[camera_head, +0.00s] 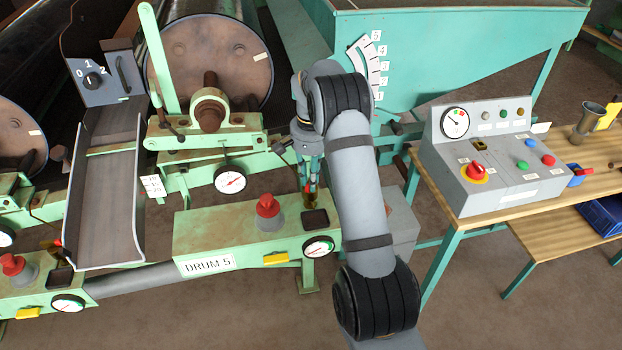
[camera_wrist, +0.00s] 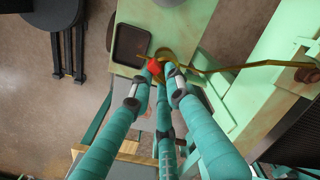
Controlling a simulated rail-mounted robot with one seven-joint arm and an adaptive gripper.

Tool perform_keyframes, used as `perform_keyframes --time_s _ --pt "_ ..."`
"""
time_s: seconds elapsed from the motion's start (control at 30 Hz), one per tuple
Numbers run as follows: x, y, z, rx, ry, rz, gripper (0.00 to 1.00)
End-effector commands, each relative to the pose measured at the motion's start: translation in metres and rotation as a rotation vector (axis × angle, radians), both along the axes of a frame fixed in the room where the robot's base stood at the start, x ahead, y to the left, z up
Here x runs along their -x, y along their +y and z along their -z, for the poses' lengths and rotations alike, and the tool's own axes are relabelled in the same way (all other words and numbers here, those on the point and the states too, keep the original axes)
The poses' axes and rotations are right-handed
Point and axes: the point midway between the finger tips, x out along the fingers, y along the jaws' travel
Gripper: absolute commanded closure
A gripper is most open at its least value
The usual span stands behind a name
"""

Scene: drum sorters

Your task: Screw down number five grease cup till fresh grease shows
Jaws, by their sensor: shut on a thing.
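The green stand labelled DRUM 5 (camera_head: 208,265) is in the middle of the head view. The brass grease cup (camera_head: 308,200) stands at its back right, partly covered by my gripper (camera_head: 310,186). In the wrist view the yellow brass cup (camera_wrist: 166,54) shows beyond the tips of my teal-fingered gripper (camera_wrist: 160,73). The fingers are closed around the cup's top, where a small red piece (camera_wrist: 154,67) shows. A thin brass pipe (camera_wrist: 225,68) runs from the cup to the right. I cannot make out any grease; the fingers hide much of the cup.
A small dark tray (camera_head: 315,219) sits close by the cup. A red button (camera_head: 268,207) and a dial gauge (camera_head: 318,247) are on the same stand. A control box (camera_head: 480,150) stands on a wooden bench (camera_head: 520,215) to the right.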

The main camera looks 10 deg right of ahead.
Motion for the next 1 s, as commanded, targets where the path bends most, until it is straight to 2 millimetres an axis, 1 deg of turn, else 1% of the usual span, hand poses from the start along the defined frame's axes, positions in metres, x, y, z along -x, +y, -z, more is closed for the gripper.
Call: perform_keyframes --time_s 0.17,0.2,0.53,0.83,0.93,1.0 --pt "-0.001 0.0 -0.001 0.0 -0.002 -0.001 1.0" --pt "-0.001 0.0 -0.001 0.0 -0.002 -0.001 0.83" --pt "0.0 0.0 0.0 0.0 -0.001 -0.002 0.65" --pt "0.0 0.0 -0.002 0.0 -0.002 -0.003 0.65" --pt "-0.001 0.0 -0.011 0.001 -0.004 -0.003 0.65" --pt "-0.001 0.0 -0.022 0.001 -0.005 -0.002 0.65"
